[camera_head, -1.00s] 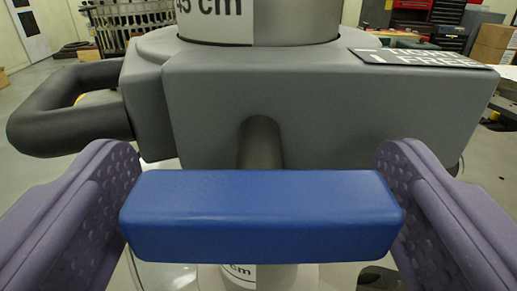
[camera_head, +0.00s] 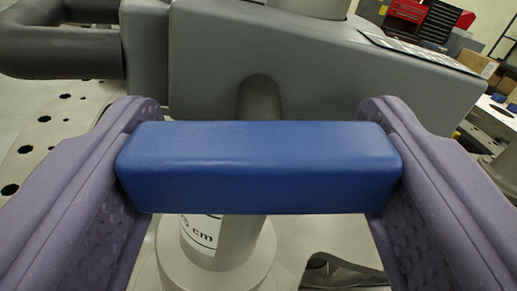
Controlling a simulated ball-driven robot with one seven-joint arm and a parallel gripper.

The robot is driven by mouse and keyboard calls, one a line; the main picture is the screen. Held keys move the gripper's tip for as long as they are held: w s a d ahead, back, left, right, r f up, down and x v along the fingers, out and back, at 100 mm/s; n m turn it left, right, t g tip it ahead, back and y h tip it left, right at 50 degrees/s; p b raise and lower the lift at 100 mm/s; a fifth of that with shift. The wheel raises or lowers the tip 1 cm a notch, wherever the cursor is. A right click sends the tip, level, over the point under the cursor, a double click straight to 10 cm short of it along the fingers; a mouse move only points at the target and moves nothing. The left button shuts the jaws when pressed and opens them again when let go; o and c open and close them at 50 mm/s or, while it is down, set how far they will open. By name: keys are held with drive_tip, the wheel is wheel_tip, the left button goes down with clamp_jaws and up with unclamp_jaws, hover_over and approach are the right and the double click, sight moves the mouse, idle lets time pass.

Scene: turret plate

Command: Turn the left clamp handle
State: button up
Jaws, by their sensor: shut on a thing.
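The blue clamp handle (camera_head: 258,167) is a bar lying across the middle of the view. It sits on a dark grey shaft (camera_head: 260,103) that comes out of the grey clamp body (camera_head: 330,65) behind it. My gripper (camera_head: 258,170) has its two purple fingers at the left and right ends of the blue bar. Both fingers touch the ends, so it is shut on the handle. The bar looks level in the picture. The lower part of the shaft's joint with the handle is hidden behind the bar.
A dark grey loop grip (camera_head: 60,60) sticks out at the upper left. Below is a grey post (camera_head: 225,235) with a "cm" label on a round base. A plate with holes (camera_head: 50,135) lies at left. Red and black tool cabinets (camera_head: 420,18) stand at the back right.

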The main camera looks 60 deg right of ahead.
drive_tip(key=n+p, duration=0.1)
drive_tip(key=n, duration=0.3)
drive_tip(key=shift+r+n, duration=0.1)
drive_tip(key=shift+n, duration=0.2)
drive_tip(key=n+p, duration=0.1)
drive_tip(key=n, duration=0.2)
drive_tip(key=shift+s+d+n, duration=0.1)
drive_tip(key=shift+n, duration=0.2)
drive_tip(key=n, duration=0.3)
drive_tip(key=shift+r+n+p, duration=0.1)
drive_tip(key=shift+n+p, duration=0.2)
drive_tip(key=shift+p, duration=0.1)
drive_tip(key=shift+s+r+n, duration=0.1)
drive_tip(key=shift+n, duration=1.7)
drive_tip(key=o, duration=1)
drive_tip(key=shift+c, duration=0.2)
